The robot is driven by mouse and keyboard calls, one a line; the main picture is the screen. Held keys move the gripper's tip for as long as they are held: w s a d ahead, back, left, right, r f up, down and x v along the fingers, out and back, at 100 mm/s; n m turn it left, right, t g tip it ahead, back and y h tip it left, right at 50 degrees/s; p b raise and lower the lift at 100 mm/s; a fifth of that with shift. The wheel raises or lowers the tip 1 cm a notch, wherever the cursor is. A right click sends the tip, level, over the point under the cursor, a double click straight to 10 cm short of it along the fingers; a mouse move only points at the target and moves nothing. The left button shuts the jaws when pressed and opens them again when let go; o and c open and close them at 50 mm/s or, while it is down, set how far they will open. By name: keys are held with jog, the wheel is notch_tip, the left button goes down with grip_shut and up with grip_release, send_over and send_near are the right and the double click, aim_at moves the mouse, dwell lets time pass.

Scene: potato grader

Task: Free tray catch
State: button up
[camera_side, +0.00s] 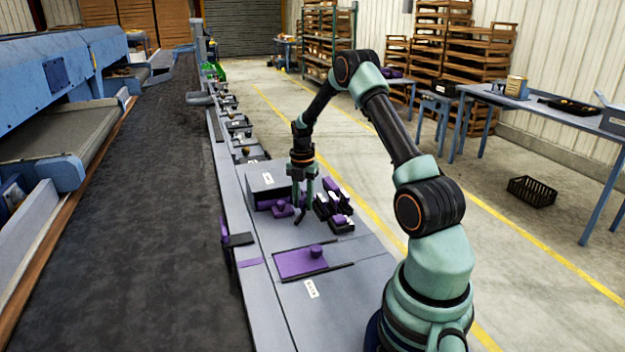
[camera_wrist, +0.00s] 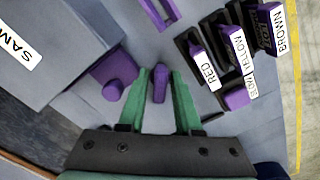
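My gripper (camera_side: 299,212) points down over the bench beside the grey box. In the wrist view its two green fingers (camera_wrist: 162,75) stand apart. A small purple bar (camera_wrist: 160,88) shows between them; I cannot tell whether they touch it. A purple block with a round knob (camera_wrist: 113,90) lies left of the fingers, against the grey box; it also shows in the side view (camera_side: 281,209). A flat purple plate (camera_side: 296,264) with an upright knob lies nearer the front, between dark rails. Which purple part is the tray catch is not clear.
The grey box (camera_side: 267,182) carries a white label reading "SAM…", the rest cut off. Right of the gripper stand dark trays (camera_wrist: 193,50) labelled RED, YELLOW and BROWN, with purple parts. A dark conveyor belt (camera_side: 150,200) runs along the left.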

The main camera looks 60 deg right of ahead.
aim_at(303, 197)
jog(key=shift+r, duration=0.1)
jog(key=shift+r, duration=2.4)
